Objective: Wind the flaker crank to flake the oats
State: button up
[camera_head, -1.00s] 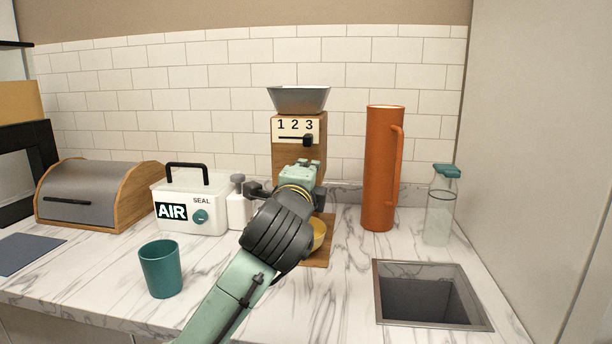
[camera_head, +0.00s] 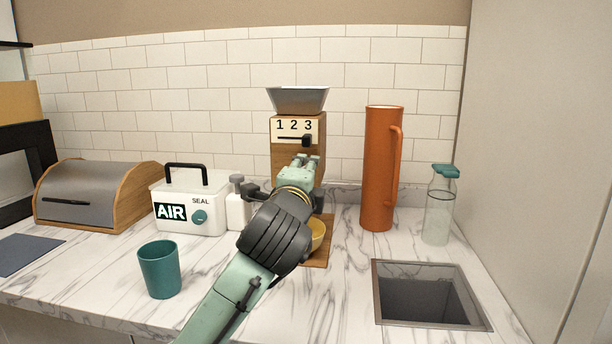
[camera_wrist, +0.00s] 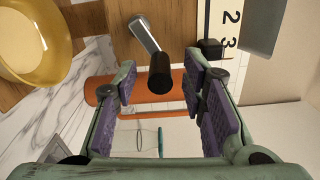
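The flaker (camera_head: 285,152) is a wooden box with a grey hopper (camera_head: 298,101) on top and a 1-2-3 scale whose black slider (camera_head: 307,140) sits at the right, by the 3. Its crank (camera_wrist: 146,35) shows in the wrist view as a metal arm ending in a black knob (camera_wrist: 160,74). My gripper (camera_head: 302,165) is in front of the flaker, hiding the crank in the head view. In the wrist view my gripper (camera_wrist: 162,78) is open, with the knob between its purple-padded fingers and gaps on both sides. A yellow bowl (camera_head: 319,235) stands under the flaker, partly behind my arm.
An orange jug (camera_head: 380,170) and a glass bottle (camera_head: 439,212) stand to the right, behind a sink (camera_head: 384,318). A white AIR SEAL box (camera_head: 180,215), a white dispenser (camera_head: 237,208), a teal cup (camera_head: 159,270) and a bread bin (camera_head: 90,195) are to the left.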

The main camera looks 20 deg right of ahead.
jog(key=v, duration=1.1)
jog(key=shift+s, duration=0.15)
jog(key=shift+a, duration=0.2)
